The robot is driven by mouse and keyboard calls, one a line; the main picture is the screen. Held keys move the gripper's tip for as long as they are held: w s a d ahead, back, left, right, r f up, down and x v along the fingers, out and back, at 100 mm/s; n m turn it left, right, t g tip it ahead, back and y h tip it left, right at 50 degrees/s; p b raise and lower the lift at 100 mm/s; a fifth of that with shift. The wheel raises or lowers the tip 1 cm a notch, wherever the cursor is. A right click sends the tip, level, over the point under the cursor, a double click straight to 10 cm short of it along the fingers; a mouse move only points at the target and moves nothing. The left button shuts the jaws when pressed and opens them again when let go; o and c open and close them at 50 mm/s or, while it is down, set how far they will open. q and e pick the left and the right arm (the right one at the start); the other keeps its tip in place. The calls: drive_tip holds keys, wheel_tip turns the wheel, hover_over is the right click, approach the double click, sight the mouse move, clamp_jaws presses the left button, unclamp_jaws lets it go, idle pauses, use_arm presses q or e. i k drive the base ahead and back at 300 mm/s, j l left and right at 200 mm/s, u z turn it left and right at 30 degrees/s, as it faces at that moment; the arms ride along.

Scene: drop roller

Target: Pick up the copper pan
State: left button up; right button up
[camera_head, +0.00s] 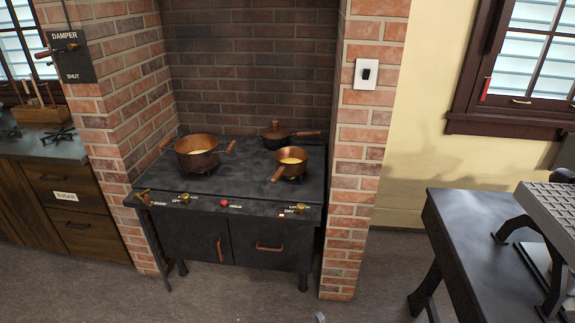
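A small copper pan (301,164) with yellowish contents sits at the front right of the black stove (240,185). Its handle points to the front left. A larger copper pot (198,160), also with yellowish contents, stands at the left of the stove with handles on both sides. A dark lidded pan (275,135) with a brown handle pointing right sits behind them. I cannot tell from looks alone which one the task means. Neither gripper can be made out in the view, and nothing touches the pans.
Brick walls flank the stove; the right brick pillar (347,220) stands close to the small pan. Knobs and a red button (224,203) line the stove's front edge. A dark workbench (460,225) stands at the right, a wooden cabinet (75,205) at the left. The floor in front is clear.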

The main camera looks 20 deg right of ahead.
sight(289, 161)
drive_tip(key=i+j, duration=0.1)
drive_tip(key=i, duration=1.05)
